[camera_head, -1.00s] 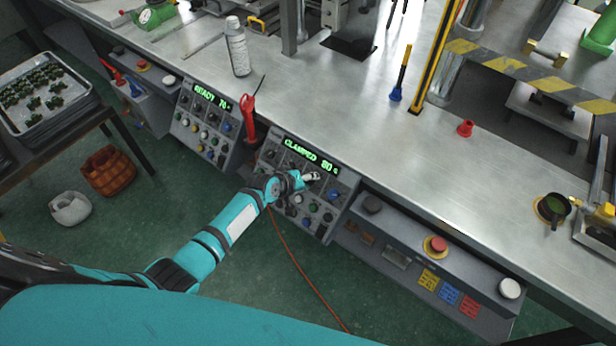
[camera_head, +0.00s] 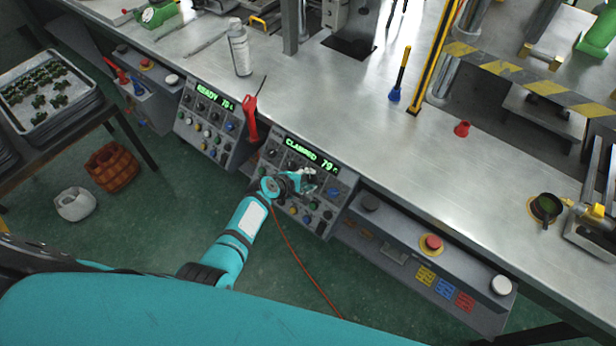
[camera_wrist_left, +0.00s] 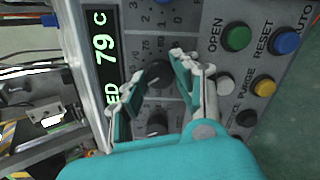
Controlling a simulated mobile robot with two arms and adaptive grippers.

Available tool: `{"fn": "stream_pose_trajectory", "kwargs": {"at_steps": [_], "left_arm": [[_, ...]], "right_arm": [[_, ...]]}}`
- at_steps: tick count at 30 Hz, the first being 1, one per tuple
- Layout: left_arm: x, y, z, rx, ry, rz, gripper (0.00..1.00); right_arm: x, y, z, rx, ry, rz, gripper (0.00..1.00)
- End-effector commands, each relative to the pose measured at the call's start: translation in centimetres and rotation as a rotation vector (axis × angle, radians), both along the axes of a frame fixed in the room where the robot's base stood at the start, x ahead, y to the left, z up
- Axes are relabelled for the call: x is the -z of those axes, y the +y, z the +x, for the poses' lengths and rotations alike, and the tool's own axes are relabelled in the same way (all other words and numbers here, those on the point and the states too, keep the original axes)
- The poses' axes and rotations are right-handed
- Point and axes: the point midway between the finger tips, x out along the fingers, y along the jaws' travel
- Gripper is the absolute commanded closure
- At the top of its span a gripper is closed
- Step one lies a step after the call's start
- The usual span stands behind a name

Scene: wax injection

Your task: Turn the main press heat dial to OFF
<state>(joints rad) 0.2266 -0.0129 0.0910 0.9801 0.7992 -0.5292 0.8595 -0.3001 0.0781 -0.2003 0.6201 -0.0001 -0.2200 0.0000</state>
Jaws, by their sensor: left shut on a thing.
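The main press panel (camera_head: 329,215) slopes at the bench front, with a green readout (camera_head: 312,157) showing "CLAMPED 79 C". My left gripper (camera_head: 306,180) is at this panel, and its fingers hide part of the controls in the head view. In the left wrist view, the gripper (camera_wrist_left: 155,82) has its two fingers on either side of a dark dial (camera_wrist_left: 158,75) with numbers such as 75 around it. It is shut on this dial. The dial's pointer and OFF mark cannot be made out. My right gripper is not in view.
Another dark knob (camera_wrist_left: 157,122) sits close beside the held dial. Coloured buttons, including a green one (camera_wrist_left: 237,37) and a blue one (camera_wrist_left: 285,40), lie to the right. A second panel (camera_head: 211,125) and a red-handled tool (camera_head: 250,122) stand left of the main panel.

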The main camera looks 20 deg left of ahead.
Motion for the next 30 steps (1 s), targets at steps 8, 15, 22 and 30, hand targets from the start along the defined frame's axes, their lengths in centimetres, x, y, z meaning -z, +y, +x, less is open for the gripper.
{"fn": "stream_pose_trajectory", "kwargs": {"at_steps": [8, 15, 22, 30], "left_arm": [[0.0, 0.0, -0.1, -0.172, 0.071, -0.192, 1.0], [0.0, 0.0, -0.2, -0.319, 0.13, -0.356, 1.0], [0.0, -0.1, -0.2, -0.458, 0.188, -0.512, 1.0], [0.1, -0.1, -0.3, -0.624, 0.255, -0.696, 1.0]], "right_arm": [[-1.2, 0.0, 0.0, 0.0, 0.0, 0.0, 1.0], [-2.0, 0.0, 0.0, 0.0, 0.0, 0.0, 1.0], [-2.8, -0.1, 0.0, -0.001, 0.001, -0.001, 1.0], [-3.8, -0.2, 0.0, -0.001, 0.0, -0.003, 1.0]]}}
